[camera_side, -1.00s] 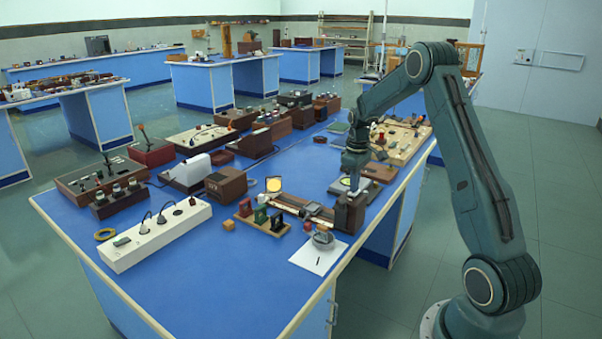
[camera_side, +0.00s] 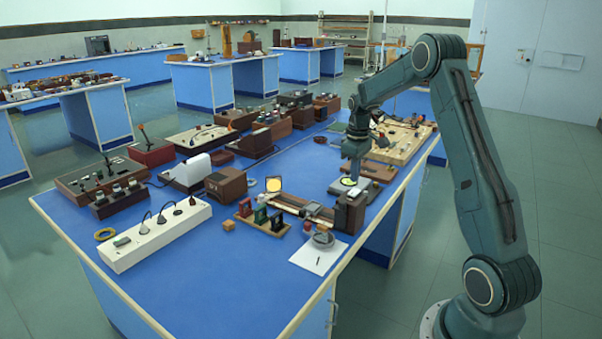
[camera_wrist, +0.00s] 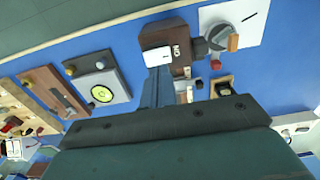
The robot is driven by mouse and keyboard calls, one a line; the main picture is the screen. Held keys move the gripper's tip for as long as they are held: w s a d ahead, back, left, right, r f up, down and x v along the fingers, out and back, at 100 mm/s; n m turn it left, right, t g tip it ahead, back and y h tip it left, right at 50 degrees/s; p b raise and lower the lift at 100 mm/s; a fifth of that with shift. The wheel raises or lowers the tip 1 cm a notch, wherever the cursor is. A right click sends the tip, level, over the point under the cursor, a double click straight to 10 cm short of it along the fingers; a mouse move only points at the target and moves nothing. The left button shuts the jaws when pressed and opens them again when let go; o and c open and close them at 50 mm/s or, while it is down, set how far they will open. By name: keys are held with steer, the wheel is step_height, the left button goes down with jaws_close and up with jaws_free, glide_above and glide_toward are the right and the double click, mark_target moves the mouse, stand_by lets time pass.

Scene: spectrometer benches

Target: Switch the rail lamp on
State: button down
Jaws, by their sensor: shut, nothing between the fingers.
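The rail lamp (camera_side: 349,212) is a dark brown box at the near right end of the optical rail (camera_side: 300,207). In the wrist view the lamp (camera_wrist: 181,68) shows a white switch plate (camera_wrist: 156,57) and light lettering that seems to read ON. My gripper (camera_side: 350,180) is shut and empty, pointing down just above the lamp. In the wrist view its fingers (camera_wrist: 158,88) overlap the edge of the switch plate; whether they touch it I cannot tell. A framed screen (camera_side: 274,184) at the rail's far end looks bright yellow.
A white power strip (camera_side: 155,235) with plugs lies to the left. Small coloured holders (camera_side: 262,216) stand before the rail. A white sheet (camera_side: 318,256) with a round grey device lies to the near right. Wooden boards (camera_side: 400,140) lie behind the lamp. Blue tabletop is free in front.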

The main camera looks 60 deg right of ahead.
mark_target(356, 189)
step_height(356, 189, up, 10)
steer(key=shift+r, duration=0.2)
stand_by(0.3)
steer(key=shift+d, duration=0.7)
steer(key=shift+f, duration=0.2)
step_height(356, 189, down, 14)
steer(key=shift+r, duration=0.15)
stand_by(0.5)
